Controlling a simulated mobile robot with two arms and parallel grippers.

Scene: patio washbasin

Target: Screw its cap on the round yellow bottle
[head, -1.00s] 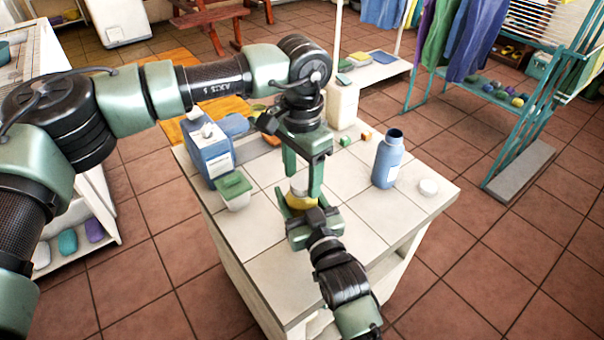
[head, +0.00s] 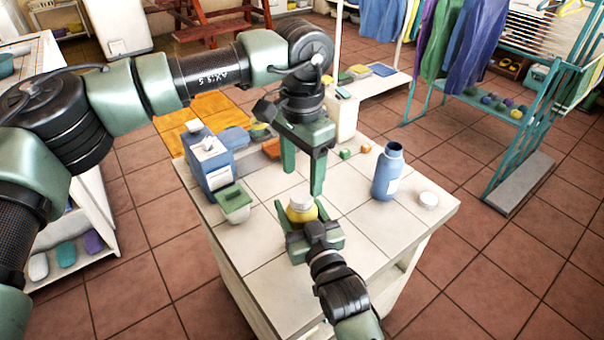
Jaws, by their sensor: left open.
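The round yellow bottle (head: 301,215) stands upright near the middle of the white tiled table. A whitish cap (head: 302,196) sits on its top; how tightly it is seated I cannot tell. My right gripper (head: 302,213) comes from the front, its fingers on either side of the bottle's body, apparently closed on it. My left gripper (head: 302,182) points down just above and behind the cap. Its green fingers are apart with nothing between them.
A blue bottle (head: 387,176) with an uncapped neck stands right on the table (head: 265,262), with a white round lid (head: 428,199) beside it. A blue box (head: 209,160) and a green-topped tub (head: 234,203) stand left. Small green and orange blocks lie behind. The front left tabletop is clear.

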